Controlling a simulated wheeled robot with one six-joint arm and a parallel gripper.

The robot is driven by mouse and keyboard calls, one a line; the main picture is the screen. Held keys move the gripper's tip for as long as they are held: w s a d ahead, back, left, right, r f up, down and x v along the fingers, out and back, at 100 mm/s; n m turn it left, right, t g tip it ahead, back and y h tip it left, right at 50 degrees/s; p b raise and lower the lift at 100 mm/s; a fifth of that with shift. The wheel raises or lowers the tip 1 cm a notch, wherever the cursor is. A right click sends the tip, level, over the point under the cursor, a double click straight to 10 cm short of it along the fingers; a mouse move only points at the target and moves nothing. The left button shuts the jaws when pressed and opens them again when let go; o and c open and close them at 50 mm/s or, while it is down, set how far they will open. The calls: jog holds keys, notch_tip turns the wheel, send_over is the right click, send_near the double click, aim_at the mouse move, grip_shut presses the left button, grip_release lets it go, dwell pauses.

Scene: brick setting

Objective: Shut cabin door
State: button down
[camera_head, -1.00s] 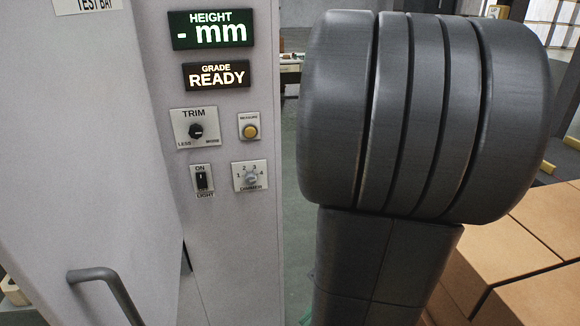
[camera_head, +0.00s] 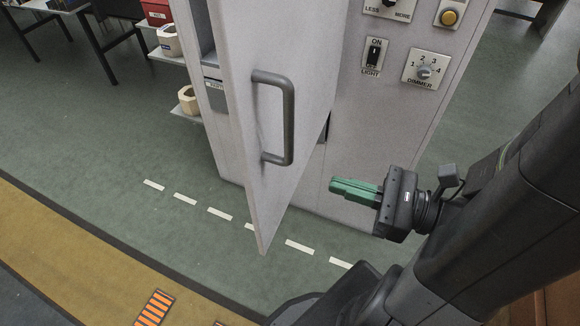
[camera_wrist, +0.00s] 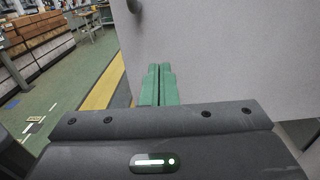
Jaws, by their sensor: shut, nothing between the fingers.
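The cabin door (camera_head: 245,130) is a light grey panel standing ajar, swung out from the cabin front (camera_head: 385,125). My gripper (camera_head: 333,187) has green fingers, shut and empty. A bit of the handle shows at the top (camera_wrist: 134,5).
The cabin front carries a light switch (camera_head: 374,52) and a dimmer knob (camera_head: 425,70). A dashed white line (camera_head: 220,214) crosses the green floor under the door. Floor to the left is free.

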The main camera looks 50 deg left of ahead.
aim_at(273, 165)
jog(key=shift+p+x, duration=0.3)
jog(key=shift+x, duration=4.65)
